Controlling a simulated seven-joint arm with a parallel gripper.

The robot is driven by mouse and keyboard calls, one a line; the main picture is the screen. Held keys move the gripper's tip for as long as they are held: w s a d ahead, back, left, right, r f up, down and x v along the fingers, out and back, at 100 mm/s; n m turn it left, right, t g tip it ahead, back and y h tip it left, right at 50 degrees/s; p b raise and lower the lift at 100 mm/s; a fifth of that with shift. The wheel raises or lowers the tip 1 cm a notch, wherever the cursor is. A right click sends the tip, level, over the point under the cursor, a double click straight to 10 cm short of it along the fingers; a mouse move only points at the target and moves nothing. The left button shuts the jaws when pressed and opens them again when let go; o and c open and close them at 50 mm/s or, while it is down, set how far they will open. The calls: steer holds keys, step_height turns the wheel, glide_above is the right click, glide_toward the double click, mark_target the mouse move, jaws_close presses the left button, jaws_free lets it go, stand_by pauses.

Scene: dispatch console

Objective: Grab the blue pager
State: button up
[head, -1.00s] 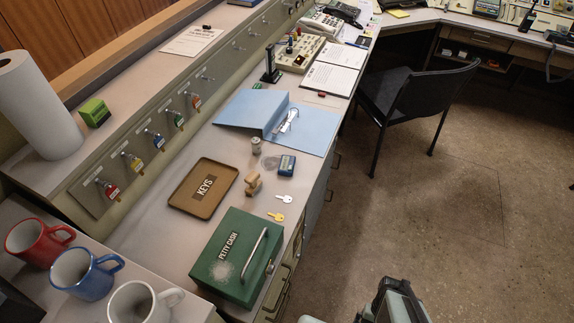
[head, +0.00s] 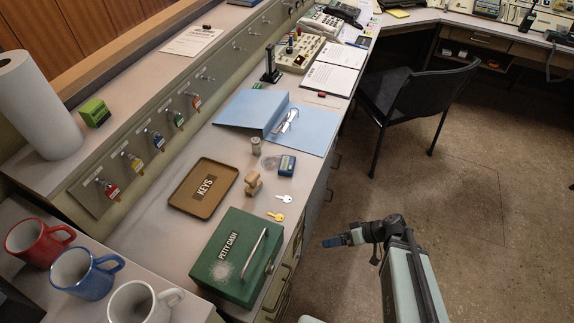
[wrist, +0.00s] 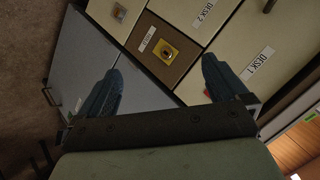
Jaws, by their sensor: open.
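The blue pager (head: 286,165) lies on the desk in the head view, just below the open blue binder and near the desk's right edge. It has a small light screen. My gripper (head: 326,243) is in the air over the floor side of the desk, to the right of the green cash box and below the pager in the picture. In the wrist view my gripper (wrist: 158,90) has its two blue fingers wide apart with nothing between them. That view faces the desk drawers, and the pager is not in it.
A chair (head: 405,100) stands right.

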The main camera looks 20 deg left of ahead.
steer(key=w+a+r+n+t+y, duration=0.1)
steer(key=w+a+r+n+y, duration=0.45)
steer(key=r, duration=0.55)
steer(key=n+t+y, duration=0.1)
steer(key=n, duration=0.2)
glide_toward(287, 163)
steer(key=a, duration=0.4)
steer(key=shift+s+a+f, duration=0.3)
steer(key=shift+a+f, duration=0.05)
steer(key=shift+a, duration=0.05)
steer(key=shift+w+a+f, duration=0.1)
steer(key=shift+a+f, duration=0.05)
steer(key=shift+a, duration=0.7)
steer(key=shift+a+f, duration=0.15)
steer(key=shift+a, duration=0.7)
steer(key=shift+w+a+f, duration=0.1)
steer(key=shift+a+f, duration=0.1)
steer(key=shift+a, duration=0.65)
steer(key=c, duration=0.8)
steer(key=shift+r, duration=0.1)
